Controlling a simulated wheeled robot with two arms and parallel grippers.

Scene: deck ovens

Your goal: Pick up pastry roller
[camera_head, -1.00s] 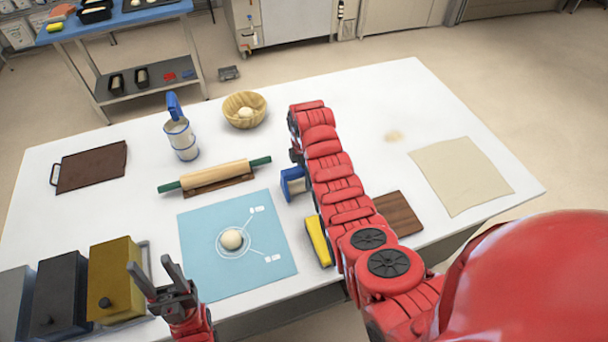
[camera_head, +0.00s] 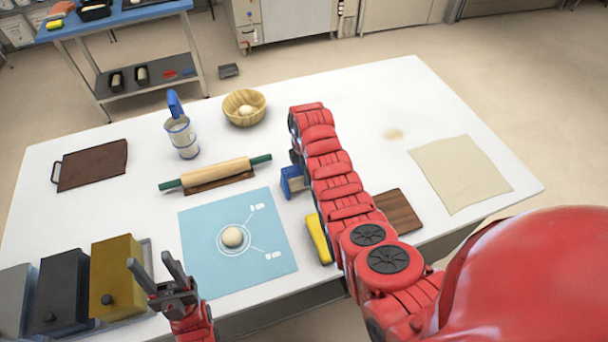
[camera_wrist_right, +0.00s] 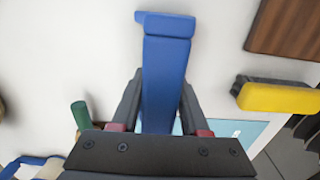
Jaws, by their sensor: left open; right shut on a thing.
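The pastry roller (camera_head: 292,181) has a blue handle and a pale roller part. In the head view it shows just left of my right arm, partly hidden by it. In the right wrist view its blue handle (camera_wrist_right: 166,75) lies between the two dark fingers of my right gripper (camera_wrist_right: 161,92), which is shut on it. I cannot tell whether it touches the table. In the head view my right gripper is mostly hidden behind the red arm. My left gripper (camera_head: 151,264) is open and empty at the table's front edge, near the yellow box.
A green-handled rolling pin (camera_head: 219,173), a blue mat (camera_head: 198,250) with a dough ball (camera_head: 232,237), a wooden bowl (camera_head: 239,115) and a flour sifter (camera_head: 183,139) are left of my right arm. A yellow scraper (camera_head: 318,239) lies beside it. A flat dough sheet (camera_head: 461,174) lies right.

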